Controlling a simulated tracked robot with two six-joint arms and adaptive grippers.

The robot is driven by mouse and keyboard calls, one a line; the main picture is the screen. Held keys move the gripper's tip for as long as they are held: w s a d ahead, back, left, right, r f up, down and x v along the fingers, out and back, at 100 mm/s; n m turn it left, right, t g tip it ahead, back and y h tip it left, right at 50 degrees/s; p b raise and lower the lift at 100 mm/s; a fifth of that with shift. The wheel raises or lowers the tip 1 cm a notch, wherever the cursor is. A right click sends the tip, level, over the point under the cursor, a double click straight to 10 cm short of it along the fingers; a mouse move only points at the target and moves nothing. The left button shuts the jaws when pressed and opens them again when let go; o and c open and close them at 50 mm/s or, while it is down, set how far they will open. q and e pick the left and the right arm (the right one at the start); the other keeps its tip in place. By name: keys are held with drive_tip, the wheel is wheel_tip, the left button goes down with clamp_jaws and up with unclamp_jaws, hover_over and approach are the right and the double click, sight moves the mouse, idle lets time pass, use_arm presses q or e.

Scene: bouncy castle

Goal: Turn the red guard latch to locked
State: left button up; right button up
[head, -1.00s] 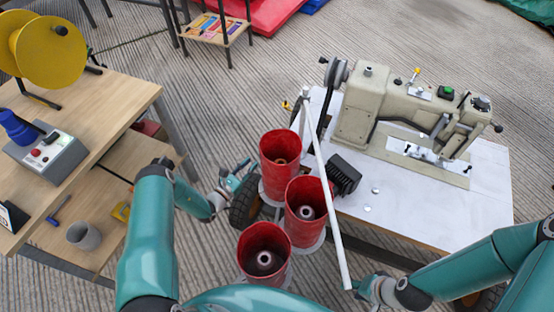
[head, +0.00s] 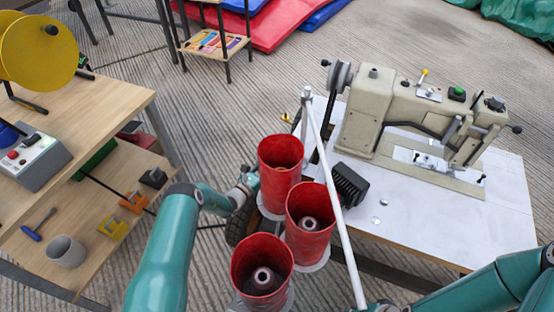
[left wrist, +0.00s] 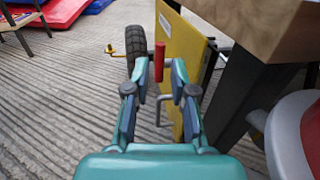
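A red upright cylindrical handle (left wrist: 158,62), likely the guard latch, stands in front of a yellow panel (left wrist: 182,45) in the left wrist view. My left gripper (left wrist: 159,72) is open, with a finger on each side of the handle and visible gaps between. I cannot tell how deep the handle sits between the fingertips. A bent grey rod (left wrist: 160,105) shows below it. In the head view my left gripper (head: 246,182) is small, beside the red cans, and the latch cannot be made out. My right gripper is cut off at the bottom edge; its fingers do not show.
Red cans with spools (head: 310,222) and a white pole (head: 335,200) stand close to my left gripper. A sewing machine (head: 400,115) sits on a white table (head: 400,215) at right. A wooden bench (head: 110,105) is at left. A table edge (left wrist: 245,25) looms right of my left gripper.

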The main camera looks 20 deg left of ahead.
use_arm(q)
drive_tip(key=b+x, duration=0.2)
drive_tip(key=x, duration=0.3)
drive_tip(key=shift+w+d, duration=0.1)
drive_tip(key=shift+w, duration=0.15)
clamp_jaws()
drive_tip(key=shift+d, duration=0.2)
drive_tip(key=shift+a, duration=0.1)
